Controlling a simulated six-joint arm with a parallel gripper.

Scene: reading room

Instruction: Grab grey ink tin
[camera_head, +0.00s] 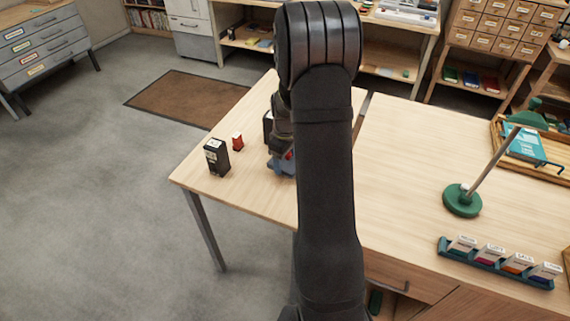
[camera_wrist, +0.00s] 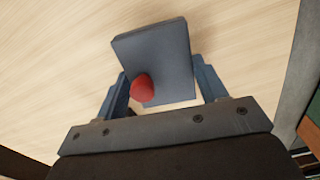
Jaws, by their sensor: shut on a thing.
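The grey ink tin (camera_wrist: 165,52) is a grey box with a round red cap, seen in the wrist view between the two blue fingers. My gripper (camera_wrist: 163,86) is shut on it, with one finger at each side. In the head view my gripper (camera_head: 281,164) is at the left part of the table, and my arm hides most of it and the tin. I cannot tell whether the tin touches the table.
A black tin (camera_head: 216,158) and a small red object (camera_head: 238,141) stand left of my gripper on the wooden table (camera_head: 410,150). A green-based stand (camera_head: 462,200), a rack of colored ink boxes (camera_head: 495,263) and a wooden tray (camera_head: 506,136) are on the right.

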